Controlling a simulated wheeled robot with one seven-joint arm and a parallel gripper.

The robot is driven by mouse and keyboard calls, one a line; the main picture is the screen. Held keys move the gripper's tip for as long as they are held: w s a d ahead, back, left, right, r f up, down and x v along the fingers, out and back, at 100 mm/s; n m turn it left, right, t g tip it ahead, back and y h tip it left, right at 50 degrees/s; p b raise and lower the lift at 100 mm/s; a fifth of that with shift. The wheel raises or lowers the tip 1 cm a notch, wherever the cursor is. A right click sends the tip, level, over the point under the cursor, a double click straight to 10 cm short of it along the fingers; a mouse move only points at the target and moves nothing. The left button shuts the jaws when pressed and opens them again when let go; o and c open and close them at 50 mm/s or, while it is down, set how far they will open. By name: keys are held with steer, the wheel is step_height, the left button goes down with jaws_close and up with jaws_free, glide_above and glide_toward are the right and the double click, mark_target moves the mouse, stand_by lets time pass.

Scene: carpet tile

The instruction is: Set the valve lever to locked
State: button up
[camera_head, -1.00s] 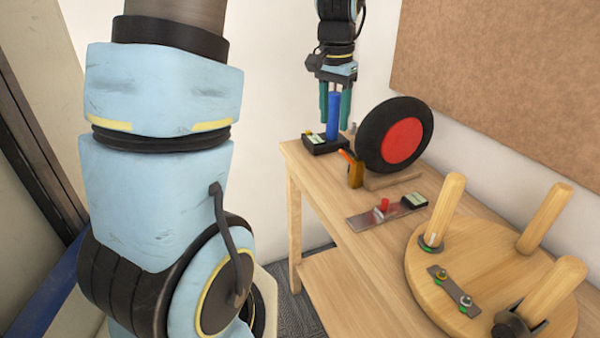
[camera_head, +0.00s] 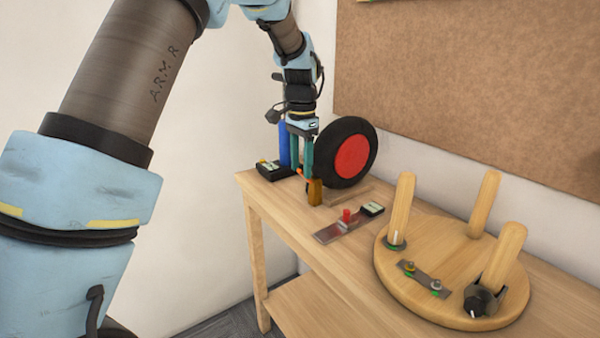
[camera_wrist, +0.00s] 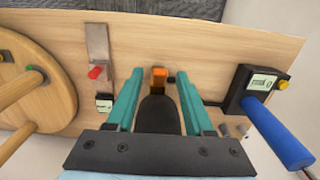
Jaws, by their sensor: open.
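No part is clearly marked as the valve lever. A blue upright handle (camera_head: 285,146) stands on a black base (camera_head: 270,170) with a small display and yellow button; in the wrist view the handle (camera_wrist: 281,136) lies right of the fingers, outside them. An orange-brown block (camera_head: 315,191) with a short orange piece stands beside the wheel; it shows (camera_wrist: 159,77) between and beyond the fingertips. A red knob (camera_head: 347,215) sits on a metal plate. My gripper (camera_head: 301,172) is open and empty, pointing down near the block; whether it touches anything is unclear.
A black wheel with a red face (camera_head: 352,155) stands close by my gripper; its dark edge fills the space between the fingers in the wrist view. A round wooden piece with pegs (camera_head: 450,250) lies at the right. The table's front strip (camera_head: 300,240) is clear.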

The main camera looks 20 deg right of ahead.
mark_target(302, 174)
steer(key=shift+f, duration=1.5)
jaws_close()
